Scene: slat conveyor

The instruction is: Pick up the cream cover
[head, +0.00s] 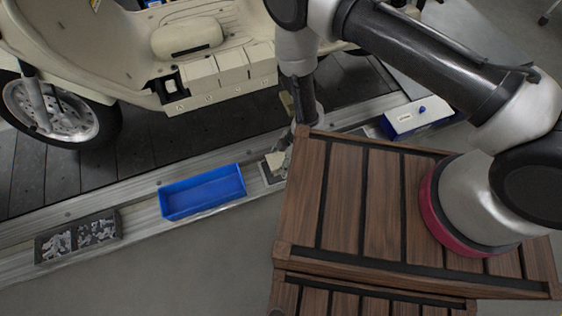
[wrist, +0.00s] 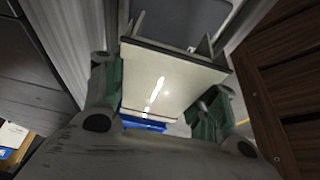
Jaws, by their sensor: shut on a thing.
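The cream cover (wrist: 170,78) fills the middle of the wrist view, a glossy pale panel between the green pads of my gripper (wrist: 160,98). My gripper is shut on it. In the head view a small cream patch of the cover (head: 275,161) shows just left of the wooden top, over a small grey tray (head: 266,176). My gripper (head: 286,158) is there too, mostly hidden by my own arm and the wooden corner. I cannot tell whether the cover touches the tray.
A cream scooter (head: 180,45) stands on the dark slat conveyor (head: 150,150) behind. Along its rail sit an empty blue bin (head: 202,192), a grey tray of metal parts (head: 78,236) and a white-and-blue box (head: 417,116). The wooden slatted top (head: 345,200) is close on the right.

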